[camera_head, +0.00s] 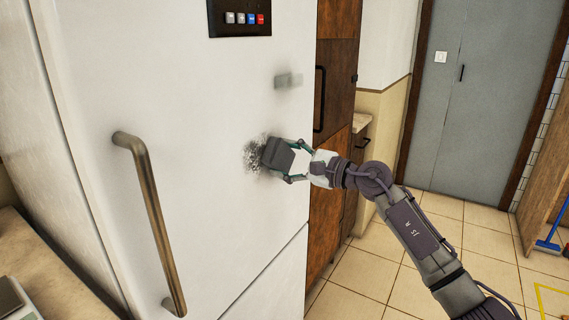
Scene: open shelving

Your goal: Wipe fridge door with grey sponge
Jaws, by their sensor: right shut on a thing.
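The white fridge door (205,120) fills the left middle of the head view. A dark smudge (252,153) marks it. My right gripper (289,160) is shut on the grey sponge (276,155). The sponge is at the door over the right part of the smudge; I cannot tell whether it presses on the surface. My left gripper is not in view.
A long metal handle (152,220) sticks out from the door on the left. A dark button panel (239,18) is at the top. Wooden cabinets (337,70) stand right of the fridge. A counter (35,265) is at the lower left. The tiled floor (400,285) is open on the right.

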